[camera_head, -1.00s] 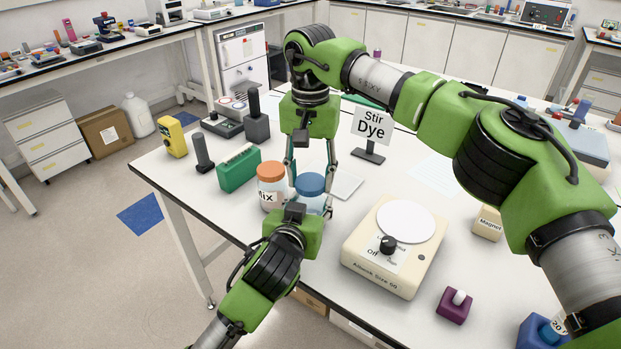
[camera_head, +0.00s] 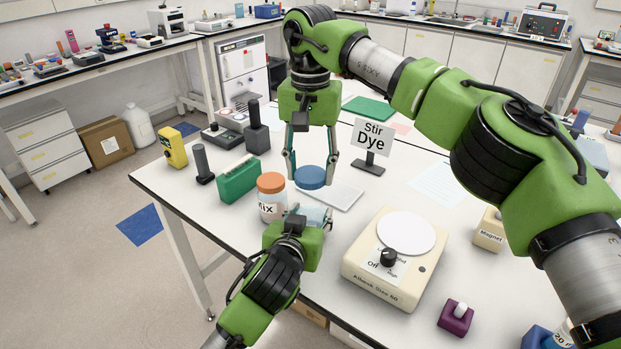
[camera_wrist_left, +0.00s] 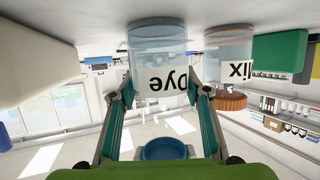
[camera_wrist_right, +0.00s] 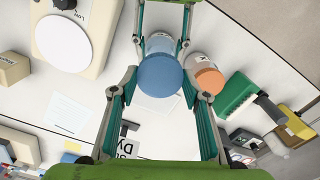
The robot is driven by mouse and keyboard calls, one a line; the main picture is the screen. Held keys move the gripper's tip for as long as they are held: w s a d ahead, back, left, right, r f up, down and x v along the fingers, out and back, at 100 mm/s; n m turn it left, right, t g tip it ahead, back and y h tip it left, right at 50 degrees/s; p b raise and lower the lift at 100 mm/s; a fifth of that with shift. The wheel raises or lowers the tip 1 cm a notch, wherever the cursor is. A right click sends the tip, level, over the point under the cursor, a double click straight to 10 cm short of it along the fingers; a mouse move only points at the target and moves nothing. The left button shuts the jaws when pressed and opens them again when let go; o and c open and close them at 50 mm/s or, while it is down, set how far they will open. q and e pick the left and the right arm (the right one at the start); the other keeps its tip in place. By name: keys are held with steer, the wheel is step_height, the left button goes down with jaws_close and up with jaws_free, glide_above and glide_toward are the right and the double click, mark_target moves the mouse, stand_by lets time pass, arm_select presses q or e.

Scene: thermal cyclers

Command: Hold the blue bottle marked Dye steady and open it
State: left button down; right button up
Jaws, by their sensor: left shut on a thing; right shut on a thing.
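The clear bottle marked Dye (camera_wrist_left: 160,50) stands on the table, and its label shows upside down in the left wrist view. My left gripper (camera_head: 313,211) is shut on the bottle's body from the front. The round blue lid (camera_head: 311,177) is off the bottle, above its mouth. My right gripper (camera_head: 309,180) points down and is shut on this lid. The lid also shows apart from the bottle in the left wrist view (camera_wrist_left: 165,148). From above, the lid (camera_wrist_right: 160,76) hides much of the bottle.
A Mix bottle with an orange cap (camera_head: 271,183) stands close to the left of the Dye bottle. A stirrer with a white plate (camera_head: 405,232) is on the right. The Stir Dye sign (camera_head: 371,138) and a pale flat plate (camera_head: 340,197) are behind.

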arm_select(q)
steer(key=c, duration=1.1)
jaws_free()
steer(key=shift+o, duration=0.2)
steer(key=shift+s, duration=0.1)
